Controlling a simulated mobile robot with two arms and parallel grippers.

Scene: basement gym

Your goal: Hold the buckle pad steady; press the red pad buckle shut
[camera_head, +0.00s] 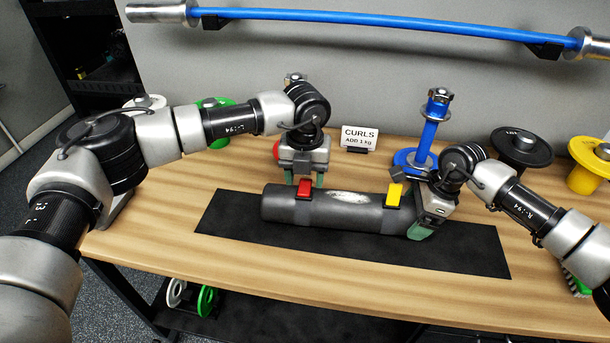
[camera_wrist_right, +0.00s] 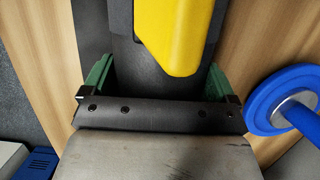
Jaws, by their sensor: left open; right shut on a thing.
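The buckle pad (camera_head: 345,215) is a dark grey cylinder lying lengthwise on a black mat (camera_head: 470,247), with a pale worn patch on top. The red pad buckle (camera_head: 306,188) sits near its left end; its flap looks raised, but I cannot tell how far. A yellow buckle (camera_head: 394,194) near the right end also shows in the right wrist view (camera_wrist_right: 168,35). My left gripper (camera_head: 304,180) is open and empty, just behind and above the red buckle, fingers pointing down. My right gripper (camera_head: 424,224) is shut on the pad's right end, its green fingers on either side (camera_wrist_right: 158,80).
A blue post on a blue disc (camera_head: 430,130) stands behind my right gripper. A "CURLS" card (camera_head: 360,138) stands at the back. Black (camera_head: 521,146) and yellow (camera_head: 588,160) weight plates are at right.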

